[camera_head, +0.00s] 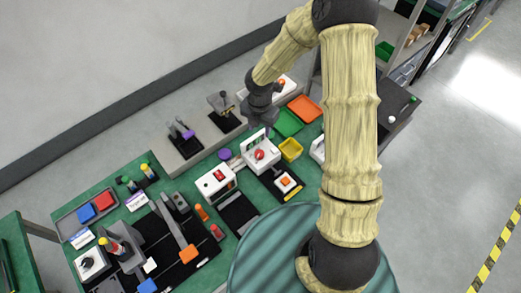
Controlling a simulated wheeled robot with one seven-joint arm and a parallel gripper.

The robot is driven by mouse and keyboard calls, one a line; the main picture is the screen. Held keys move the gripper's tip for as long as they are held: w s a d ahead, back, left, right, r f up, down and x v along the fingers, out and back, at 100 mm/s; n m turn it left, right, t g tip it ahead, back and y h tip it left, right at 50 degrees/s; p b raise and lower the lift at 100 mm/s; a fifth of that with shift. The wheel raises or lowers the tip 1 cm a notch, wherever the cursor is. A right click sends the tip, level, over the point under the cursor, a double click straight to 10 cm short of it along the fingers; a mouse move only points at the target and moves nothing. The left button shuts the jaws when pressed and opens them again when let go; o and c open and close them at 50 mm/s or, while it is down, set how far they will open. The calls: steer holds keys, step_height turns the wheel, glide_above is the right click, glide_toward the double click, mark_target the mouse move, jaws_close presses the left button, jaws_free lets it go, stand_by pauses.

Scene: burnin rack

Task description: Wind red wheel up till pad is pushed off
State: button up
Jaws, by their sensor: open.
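A small red wheel (259,154) sits on the face of a white box-shaped unit (268,165) near the middle right of the green bench. An orange pad (285,182) on a white square rests on a black plate in front of that unit. My gripper (267,130) hangs just above and behind the white unit, pointing down. It is open and appears empty, and it looks apart from the red wheel. The fingertips are small and partly merge with the unit's top edge, so the exact gap cannot be told.
A yellow bin (291,149) stands right of the white unit, with green (288,123) and orange (306,108) trays behind. Another white unit with a red display (216,182) stands to the left. Several small parts crowd the bench's left end.

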mark_target(259, 153)
step_height(259, 153, down, 15)
steer(key=p, duration=0.2)
steer(key=shift+a+p, duration=0.15)
steer(key=shift+p, duration=0.2)
steer(key=shift+c, duration=0.2)
steer(key=c, duration=0.7)
